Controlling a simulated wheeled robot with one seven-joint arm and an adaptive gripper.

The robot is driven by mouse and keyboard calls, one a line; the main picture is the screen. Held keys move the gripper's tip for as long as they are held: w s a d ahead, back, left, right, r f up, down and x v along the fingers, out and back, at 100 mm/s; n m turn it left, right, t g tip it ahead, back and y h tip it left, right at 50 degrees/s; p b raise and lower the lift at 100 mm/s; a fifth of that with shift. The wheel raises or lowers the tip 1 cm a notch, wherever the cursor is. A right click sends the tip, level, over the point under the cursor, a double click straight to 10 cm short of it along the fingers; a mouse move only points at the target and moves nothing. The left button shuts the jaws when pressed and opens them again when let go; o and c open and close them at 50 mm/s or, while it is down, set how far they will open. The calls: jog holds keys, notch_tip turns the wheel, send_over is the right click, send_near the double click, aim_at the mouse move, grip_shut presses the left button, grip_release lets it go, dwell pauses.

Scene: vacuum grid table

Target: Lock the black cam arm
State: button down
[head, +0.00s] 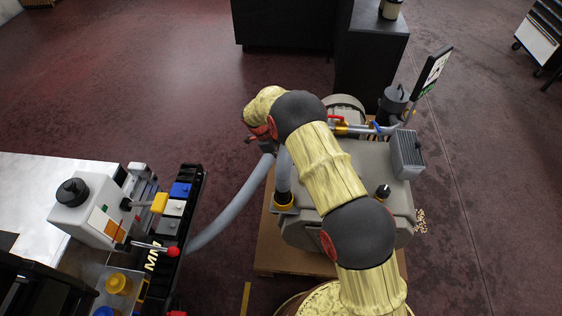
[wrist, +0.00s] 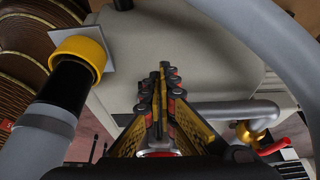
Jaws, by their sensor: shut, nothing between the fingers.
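My gripper (wrist: 160,72) is shut and empty in the wrist view, with its fingertips in front of the pale tank (wrist: 205,45). To its left, a grey hose (wrist: 40,140) with a black end sleeve (wrist: 68,90) meets a yellow collar (wrist: 88,50) on the tank. The gripper is apart from this coupling. In the head view the yellow collar (head: 284,206) shows left of my arm. I cannot clearly make out the black cam arm in either view. My gripper's fingertips are too small to tell in the head view.
A large grey hose (wrist: 270,40) crosses the upper right of the wrist view. A pipe with a brass fitting (wrist: 245,132) and red lever (wrist: 272,147) lies at right. In the head view, a control box (head: 90,205) and black rack (head: 190,215) stand left; open floor lies beyond.

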jog(key=shift+b+x, duration=0.5)
jog(key=shift+x, duration=0.35)
jog(key=shift+s+d+f, duration=0.1)
jog(key=shift+s+d, duration=0.05)
jog(key=shift+d, duration=0.05)
